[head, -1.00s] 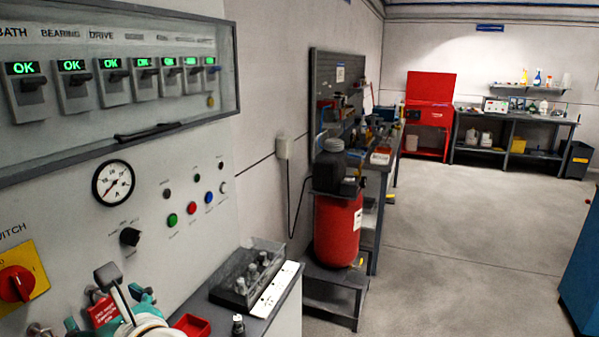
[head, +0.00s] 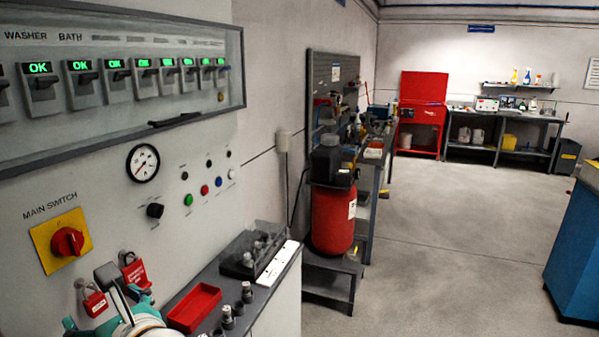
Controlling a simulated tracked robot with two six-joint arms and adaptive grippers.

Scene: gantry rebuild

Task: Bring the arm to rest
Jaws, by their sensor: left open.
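My left gripper (head: 110,291) shows at the bottom left, teal and grey with a white wrist below it. It is open, and I see nothing held in it. It is in front of the lower part of the grey control panel (head: 195,160), close to two red padlocks (head: 134,271). I cannot tell whether it touches the panel. Most of the left arm is cut off by the bottom edge. My right gripper is not in view.
A red main switch (head: 67,242) sits on a yellow plate. A bench below the panel holds a red tray (head: 195,306), small metal parts and a dark bin (head: 236,262). A red canister (head: 333,220) stands beyond. Open floor lies right, before a blue cabinet (head: 582,250).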

